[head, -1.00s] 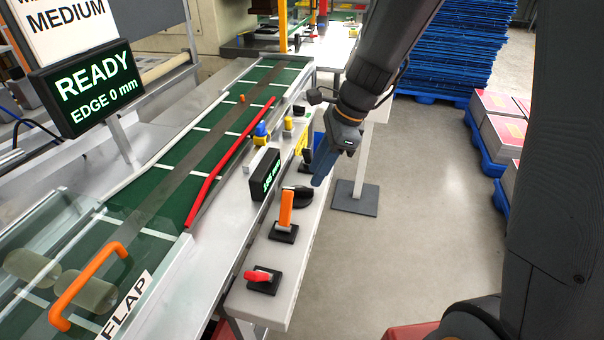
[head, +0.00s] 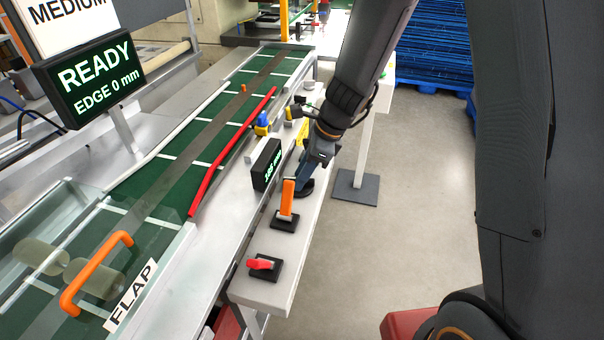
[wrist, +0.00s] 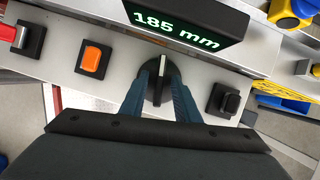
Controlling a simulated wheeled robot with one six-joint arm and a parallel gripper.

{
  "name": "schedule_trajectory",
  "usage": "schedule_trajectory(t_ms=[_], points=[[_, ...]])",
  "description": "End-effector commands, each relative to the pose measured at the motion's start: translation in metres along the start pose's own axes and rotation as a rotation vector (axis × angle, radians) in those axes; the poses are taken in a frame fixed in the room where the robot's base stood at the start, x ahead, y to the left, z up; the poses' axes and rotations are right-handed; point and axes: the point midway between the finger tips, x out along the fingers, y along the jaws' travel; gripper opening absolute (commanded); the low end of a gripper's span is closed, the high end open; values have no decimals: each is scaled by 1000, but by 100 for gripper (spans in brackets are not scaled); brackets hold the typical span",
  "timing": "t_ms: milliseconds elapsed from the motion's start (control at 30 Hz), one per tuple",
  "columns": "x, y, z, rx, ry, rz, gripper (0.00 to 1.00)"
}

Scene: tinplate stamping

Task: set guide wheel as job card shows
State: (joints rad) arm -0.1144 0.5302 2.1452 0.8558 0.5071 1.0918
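The guide wheel, a round black knob with a white pointer line, shows in the wrist view (wrist: 162,76) and partly behind my gripper in the head view (head: 305,190). My gripper (wrist: 163,72) has its blue fingers apart, one on each side of the knob's raised grip. I cannot see them pressing on it. The pointer points at the black display (wrist: 185,18), which reads 185 mm; it also stands in the head view (head: 266,164). The job card (head: 70,12) shows MEDIUM; its top is cut off. The sign (head: 90,80) reads READY, EDGE 0 mm.
An orange switch (head: 286,205) and a red lever (head: 262,264) sit on the bench nearer me. A black knob (wrist: 228,100) is right of the wheel in the wrist view. A red guide rail (head: 232,150) lies along the green conveyor (head: 135,195).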

Motion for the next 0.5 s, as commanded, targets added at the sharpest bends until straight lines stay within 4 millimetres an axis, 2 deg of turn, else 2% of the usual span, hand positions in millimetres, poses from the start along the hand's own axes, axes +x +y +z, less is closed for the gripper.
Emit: schedule_trajectory(t_ms=[100,267,500], points=[[0,0,0,0,0,0,27],[0,0,0,0,0,0,0],[0,0,0,-6,0,3,0]])
